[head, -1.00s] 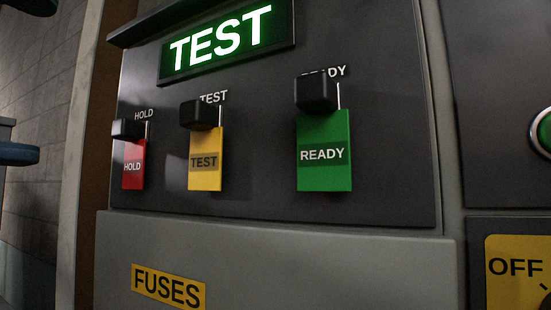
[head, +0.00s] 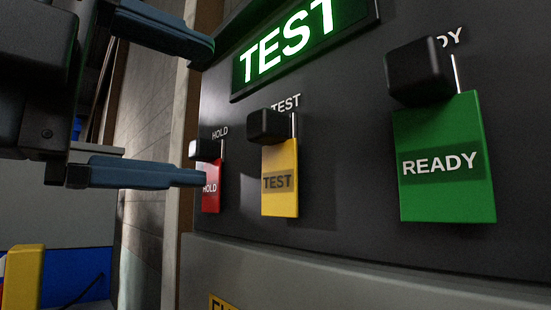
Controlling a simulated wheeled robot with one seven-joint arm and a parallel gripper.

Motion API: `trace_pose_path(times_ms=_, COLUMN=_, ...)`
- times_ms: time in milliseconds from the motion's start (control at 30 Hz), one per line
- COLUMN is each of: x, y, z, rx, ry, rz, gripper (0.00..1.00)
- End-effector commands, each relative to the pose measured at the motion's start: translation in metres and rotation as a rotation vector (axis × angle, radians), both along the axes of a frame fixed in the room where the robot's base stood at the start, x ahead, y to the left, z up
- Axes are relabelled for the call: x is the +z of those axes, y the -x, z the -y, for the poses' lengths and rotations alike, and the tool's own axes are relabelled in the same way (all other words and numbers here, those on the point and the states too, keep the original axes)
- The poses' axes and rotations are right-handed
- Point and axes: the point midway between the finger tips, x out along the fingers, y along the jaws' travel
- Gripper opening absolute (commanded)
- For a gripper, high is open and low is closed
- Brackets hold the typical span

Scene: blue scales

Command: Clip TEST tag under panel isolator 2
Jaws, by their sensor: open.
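The yellow TEST tag (head: 280,183) hangs upright under the middle black isolator knob (head: 268,125), below a TEST label on the dark panel. A red HOLD tag (head: 211,197) hangs under the left knob (head: 205,149). A green READY tag (head: 442,165) hangs under the right knob (head: 421,70). My gripper (head: 207,115) is at the left, its two blue fingers wide apart, one above the other, with nothing between them. The lower fingertip overlaps the edge of the red tag in the picture; I cannot tell whether it touches. It is apart from the yellow tag.
A lit green TEST sign (head: 290,45) is above the knobs. A grey ledge (head: 330,275) runs below the panel, with a yellow label partly cut off. A yellow object (head: 22,277) and a blue surface are at lower left.

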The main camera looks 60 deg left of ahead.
Motion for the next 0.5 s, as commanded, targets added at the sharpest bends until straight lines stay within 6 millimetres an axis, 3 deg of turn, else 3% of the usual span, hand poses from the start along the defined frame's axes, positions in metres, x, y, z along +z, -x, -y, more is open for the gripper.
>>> trace_pose_path(times_ms=500, x=-0.001, y=-0.064, z=-0.006, rx=-0.002, ry=0.0, rz=0.0, gripper=1.0)
